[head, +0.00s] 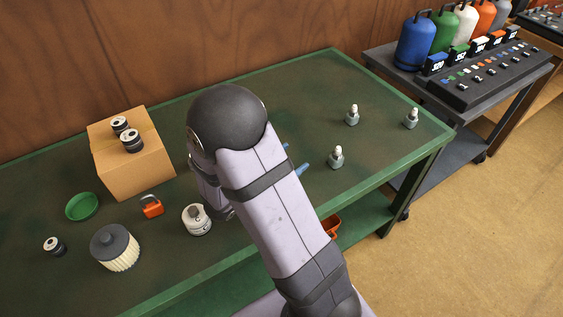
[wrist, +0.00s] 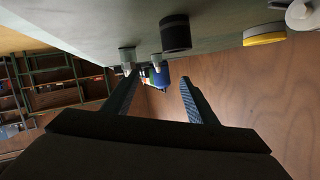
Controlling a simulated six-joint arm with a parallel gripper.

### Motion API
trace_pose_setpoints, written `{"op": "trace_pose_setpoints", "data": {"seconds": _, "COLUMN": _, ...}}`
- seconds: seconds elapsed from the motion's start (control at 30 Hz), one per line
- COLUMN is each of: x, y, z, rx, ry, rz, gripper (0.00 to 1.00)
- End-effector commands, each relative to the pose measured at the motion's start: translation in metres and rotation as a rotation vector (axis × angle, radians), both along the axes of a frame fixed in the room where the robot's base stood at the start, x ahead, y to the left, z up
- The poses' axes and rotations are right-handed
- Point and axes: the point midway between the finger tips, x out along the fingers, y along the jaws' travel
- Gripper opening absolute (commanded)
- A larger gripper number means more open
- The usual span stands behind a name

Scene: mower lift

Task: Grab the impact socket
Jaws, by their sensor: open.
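In the wrist view, which shows the scene upside down, a plain black cylinder (wrist: 175,33) that looks like the impact socket stands on the green bench (wrist: 90,22). It is ahead of my gripper (wrist: 159,78), nearer the right finger, and apart from both. My gripper is open, with nothing between its fingers. In the head view the two blue-looking fingertips (head: 294,158) show past my arm, pointing right, low over the bench (head: 375,82). I cannot make out the socket there; my arm may hide it.
Bolt-like pieces (head: 336,157) stand on the bench's right part. A cardboard box (head: 140,165), a green dish (head: 82,206), an orange padlock-like piece (head: 152,206), a ribbed filter (head: 116,250) and a white jar (head: 196,219) stand left. A yellow-ringed piece (wrist: 264,36) shows in the wrist view.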

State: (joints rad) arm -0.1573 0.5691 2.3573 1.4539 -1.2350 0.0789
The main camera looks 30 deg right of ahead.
Motion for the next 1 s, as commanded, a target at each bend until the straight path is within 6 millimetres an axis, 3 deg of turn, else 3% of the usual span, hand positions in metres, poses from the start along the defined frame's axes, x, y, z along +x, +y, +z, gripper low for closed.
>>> {"op": "trace_pose_setpoints", "data": {"seconds": 0.03, "x": 0.004, "y": 0.021, "z": -0.001, "rx": -0.004, "ry": 0.065, "rz": 0.05, "gripper": 0.52}}
{"op": "trace_pose_setpoints", "data": {"seconds": 0.1, "x": 0.005, "y": 0.041, "z": -0.007, "rx": -0.009, "ry": 0.147, "rz": 0.095, "gripper": 0.52}}
{"op": "trace_pose_setpoints", "data": {"seconds": 0.33, "x": 0.002, "y": 0.072, "z": -0.018, "rx": -0.022, "ry": 0.289, "rz": 0.17, "gripper": 0.52}}
{"op": "trace_pose_setpoints", "data": {"seconds": 1.0, "x": 0.011, "y": 0.049, "z": -0.03, "rx": -0.022, "ry": 0.3, "rz": 0.169, "gripper": 0.52}}
